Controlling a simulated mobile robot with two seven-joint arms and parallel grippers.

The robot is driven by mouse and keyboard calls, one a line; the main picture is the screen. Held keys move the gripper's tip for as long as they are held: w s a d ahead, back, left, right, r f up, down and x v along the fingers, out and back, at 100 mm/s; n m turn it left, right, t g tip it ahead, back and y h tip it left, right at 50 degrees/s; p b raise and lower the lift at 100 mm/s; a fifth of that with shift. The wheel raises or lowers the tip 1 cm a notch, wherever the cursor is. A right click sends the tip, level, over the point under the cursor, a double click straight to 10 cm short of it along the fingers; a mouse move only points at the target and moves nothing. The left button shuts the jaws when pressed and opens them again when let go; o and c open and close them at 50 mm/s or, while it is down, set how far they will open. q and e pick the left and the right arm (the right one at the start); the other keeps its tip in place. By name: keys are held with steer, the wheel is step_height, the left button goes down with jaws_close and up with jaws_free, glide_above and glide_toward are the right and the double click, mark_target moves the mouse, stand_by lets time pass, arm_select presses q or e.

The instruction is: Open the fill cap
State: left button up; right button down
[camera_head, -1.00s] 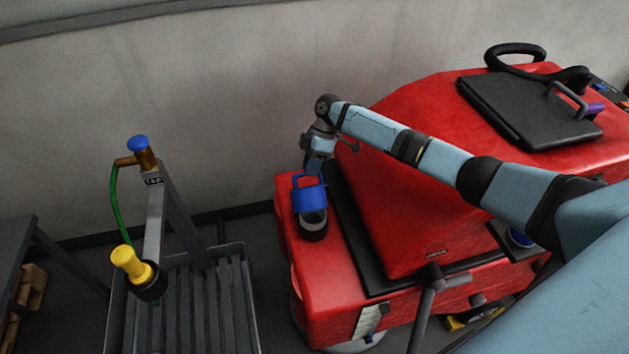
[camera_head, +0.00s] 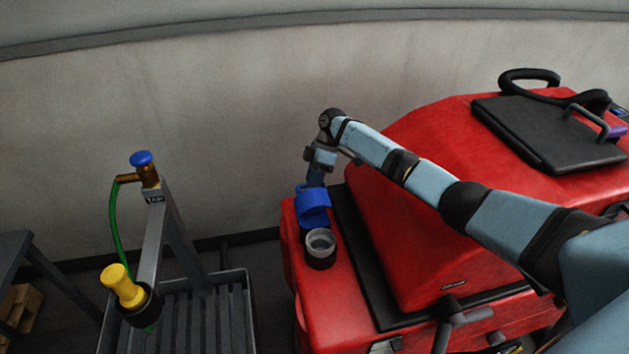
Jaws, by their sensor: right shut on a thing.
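The blue fill cap (camera_head: 313,207) is tilted up behind the fill neck (camera_head: 320,243) on the left end of the red scrubber machine (camera_head: 415,195). The neck's round grey mouth shows uncovered, with a black collar below it. My right gripper (camera_head: 316,181) reaches down from above and behind the cap. It is shut on the cap's handle, though the fingertips are small and partly hidden by the cap. My left gripper is not in view.
A tap stand with a blue knob (camera_head: 141,158), a green hose (camera_head: 114,222) and a yellow nozzle (camera_head: 122,286) stands on the left over a slatted drain tray (camera_head: 238,287). A black lid (camera_head: 550,135) lies on top of the machine. The grey wall (camera_head: 200,120) is close behind.

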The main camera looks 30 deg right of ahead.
steer(key=shift+s+f, duration=0.1)
steer(key=shift+f, duration=0.15)
steer(key=c, duration=1.1)
jaws_free()
steer(key=shift+d, duration=0.15)
steer(key=shift+c, duration=0.2)
steer(key=shift+r, duration=0.1)
steer(key=b+v, duration=0.1)
steer(key=v, duration=1.2)
steer(key=shift+d+r, duration=0.2)
steer(key=shift+r, duration=0.05)
